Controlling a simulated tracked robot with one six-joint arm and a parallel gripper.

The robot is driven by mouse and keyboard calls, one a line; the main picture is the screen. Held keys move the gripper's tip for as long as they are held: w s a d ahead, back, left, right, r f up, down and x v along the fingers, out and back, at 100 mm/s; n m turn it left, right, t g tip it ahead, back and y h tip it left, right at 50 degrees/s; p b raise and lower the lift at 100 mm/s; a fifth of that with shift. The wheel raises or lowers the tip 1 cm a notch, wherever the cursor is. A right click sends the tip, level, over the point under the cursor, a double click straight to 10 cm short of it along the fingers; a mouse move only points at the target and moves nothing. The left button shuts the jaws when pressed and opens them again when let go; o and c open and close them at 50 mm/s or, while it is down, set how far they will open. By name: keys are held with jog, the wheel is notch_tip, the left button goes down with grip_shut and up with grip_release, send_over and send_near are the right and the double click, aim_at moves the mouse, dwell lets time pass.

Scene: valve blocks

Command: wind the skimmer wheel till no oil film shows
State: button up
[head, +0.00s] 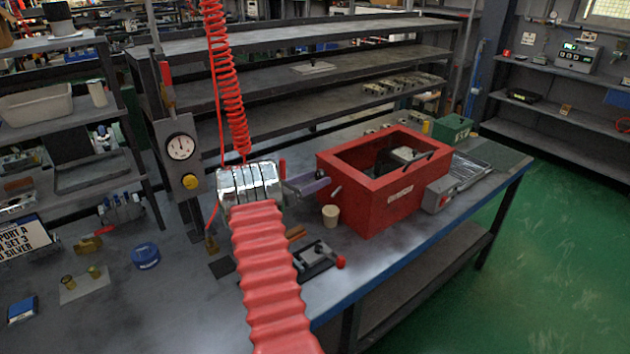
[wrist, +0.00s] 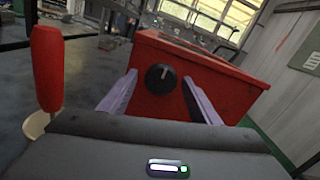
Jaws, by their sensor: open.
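A red open-topped box (head: 372,212) stands on the bench in the head view, with dark and grey parts inside. Whether oil film shows in it I cannot tell. In the wrist view the box (wrist: 225,85) carries a round black knob (wrist: 160,78) with a pale pointer mark. My gripper (head: 318,187) points at the box's left face; its purple fingers (wrist: 160,88) are open, one on each side of the knob in that view. Contact cannot be told. I cannot tell whether this knob is the skimmer wheel.
A cream cup-like piece (head: 330,216) stands before the box. A red upright handle (wrist: 47,68) is close at left in the wrist view. A black fixture with a red knob (head: 320,258) lies near the bench's front edge. A gauge post (head: 180,155) stands left.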

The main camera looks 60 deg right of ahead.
jog(key=shift+s+d, duration=0.1)
jog(key=shift+d, duration=0.15)
jog(key=shift+c, duration=0.5)
jog(key=shift+a, duration=0.1)
jog(key=c, duration=0.9)
